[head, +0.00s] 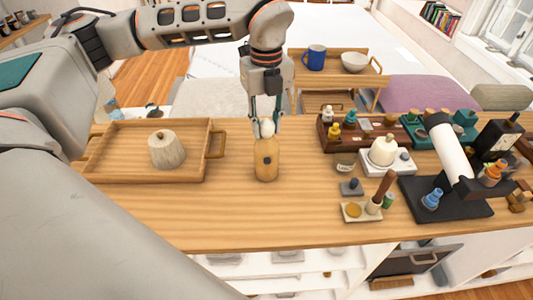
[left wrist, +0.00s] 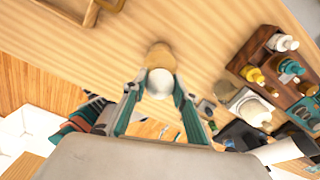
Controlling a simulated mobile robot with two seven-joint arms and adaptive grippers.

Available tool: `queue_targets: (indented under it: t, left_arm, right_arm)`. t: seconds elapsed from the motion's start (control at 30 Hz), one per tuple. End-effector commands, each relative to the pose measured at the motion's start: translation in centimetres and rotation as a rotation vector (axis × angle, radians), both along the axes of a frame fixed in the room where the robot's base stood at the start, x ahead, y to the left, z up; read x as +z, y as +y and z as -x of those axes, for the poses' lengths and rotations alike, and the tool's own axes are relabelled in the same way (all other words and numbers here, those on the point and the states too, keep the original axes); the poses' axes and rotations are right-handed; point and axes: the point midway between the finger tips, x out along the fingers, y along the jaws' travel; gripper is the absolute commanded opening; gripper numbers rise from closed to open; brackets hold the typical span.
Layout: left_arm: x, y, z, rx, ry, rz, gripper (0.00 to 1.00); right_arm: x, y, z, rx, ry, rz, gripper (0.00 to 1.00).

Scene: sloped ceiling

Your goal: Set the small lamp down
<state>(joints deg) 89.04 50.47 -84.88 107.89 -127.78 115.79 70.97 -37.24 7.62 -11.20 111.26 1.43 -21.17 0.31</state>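The small lamp (head: 266,160) has a rounded wooden body with a dark spot on its front and a white bulb on top. It is upright over the bare middle of the wooden counter (head: 225,215); whether its base touches cannot be told for sure. My left gripper (head: 267,126) points down from above, its two teal fingers closed on either side of the bulb. In the left wrist view, the white bulb (left wrist: 160,83) sits between the fingertips (left wrist: 158,90), with the wooden body beyond it. My right gripper is not in view.
Right are a caddy of bottles (head: 330,143), a white-based jar (head: 384,155), a small tray with a brown stick (head: 353,215) and a black stand (head: 450,200). The counter's front middle is clear.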

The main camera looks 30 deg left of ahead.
Motion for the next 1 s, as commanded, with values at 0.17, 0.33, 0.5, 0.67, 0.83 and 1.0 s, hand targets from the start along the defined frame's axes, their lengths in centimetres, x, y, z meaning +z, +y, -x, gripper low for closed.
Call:
queue_targets:
  t: [0.17, 0.33, 0.5, 0.67, 0.83, 1.0]
  left_arm:
    - [0.1, 0.0, 0.0, 0.0, -0.001, 0.001, 0.0]
    - [0.1, 0.0, 0.0, 0.0, -0.002, 0.0, 0.0]
    - [1.0, 0.0, -0.1, 0.0, -0.004, 0.0, 0.0]
    - [2.9, 0.0, -0.1, 0.0, -0.005, 0.001, 0.0]
    - [6.1, -0.1, -0.2, 0.0, -0.007, 0.001, 0.0]
    - [9.6, 0.0, -0.1, 0.001, -0.007, 0.001, 0.0]
  right_arm:
    - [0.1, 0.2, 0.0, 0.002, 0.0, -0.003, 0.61]
    - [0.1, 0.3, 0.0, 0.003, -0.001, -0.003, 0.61]
    - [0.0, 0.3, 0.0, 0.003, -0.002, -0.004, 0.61]
    - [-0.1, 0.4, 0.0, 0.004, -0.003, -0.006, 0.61]
    - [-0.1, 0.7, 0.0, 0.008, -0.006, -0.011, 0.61]
    - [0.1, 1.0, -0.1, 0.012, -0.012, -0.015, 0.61]
